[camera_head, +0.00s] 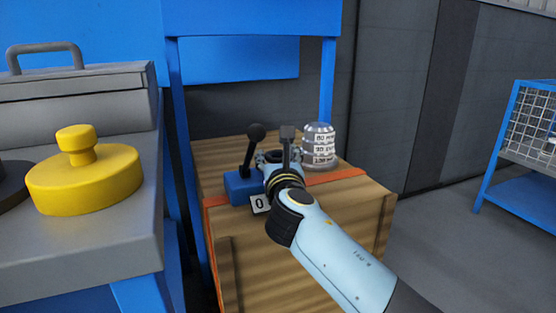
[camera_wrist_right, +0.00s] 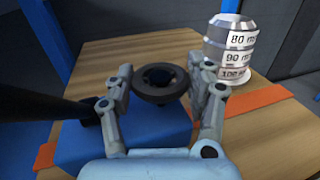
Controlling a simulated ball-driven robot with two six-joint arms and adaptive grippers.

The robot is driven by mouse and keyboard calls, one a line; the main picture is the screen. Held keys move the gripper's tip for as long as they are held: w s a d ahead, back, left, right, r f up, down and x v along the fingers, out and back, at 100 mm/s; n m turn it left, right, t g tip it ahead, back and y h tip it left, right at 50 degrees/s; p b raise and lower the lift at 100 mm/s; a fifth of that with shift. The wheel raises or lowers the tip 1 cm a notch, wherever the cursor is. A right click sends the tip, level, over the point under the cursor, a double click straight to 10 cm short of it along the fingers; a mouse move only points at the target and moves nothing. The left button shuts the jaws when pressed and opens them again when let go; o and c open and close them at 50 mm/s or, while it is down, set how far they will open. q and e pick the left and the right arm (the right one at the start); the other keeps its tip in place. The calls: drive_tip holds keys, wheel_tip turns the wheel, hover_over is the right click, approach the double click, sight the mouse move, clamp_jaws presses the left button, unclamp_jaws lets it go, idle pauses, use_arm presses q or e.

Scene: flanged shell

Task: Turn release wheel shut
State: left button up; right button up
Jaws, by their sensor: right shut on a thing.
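The release wheel (camera_wrist_right: 160,97) is a small dark ring with a hub in its middle, seen from above in the right wrist view. It sits on a blue block (camera_head: 238,188) on top of a wooden crate. My right gripper (camera_head: 276,160) is over the block, with its arm coming in from the lower right. In the right wrist view its two fingers (camera_wrist_right: 160,78) lie on either side of the wheel, shut on its rim. In the head view the gripper mostly hides the wheel. My left gripper is not in view.
A black ball-topped lever (camera_head: 254,140) rises from the block, close to my gripper's left. A yellow flanged piece (camera_head: 85,180) sits on the grey bench at left.

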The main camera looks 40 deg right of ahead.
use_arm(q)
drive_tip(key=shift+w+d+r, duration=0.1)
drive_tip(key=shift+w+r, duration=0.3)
use_arm(e)
drive_tip(key=shift+m+g+h, duration=0.4)
drive_tip(key=shift+m+h, duration=0.1)
drive_tip(key=shift+h, duration=0.2)
drive_tip(key=o, duration=1.2)
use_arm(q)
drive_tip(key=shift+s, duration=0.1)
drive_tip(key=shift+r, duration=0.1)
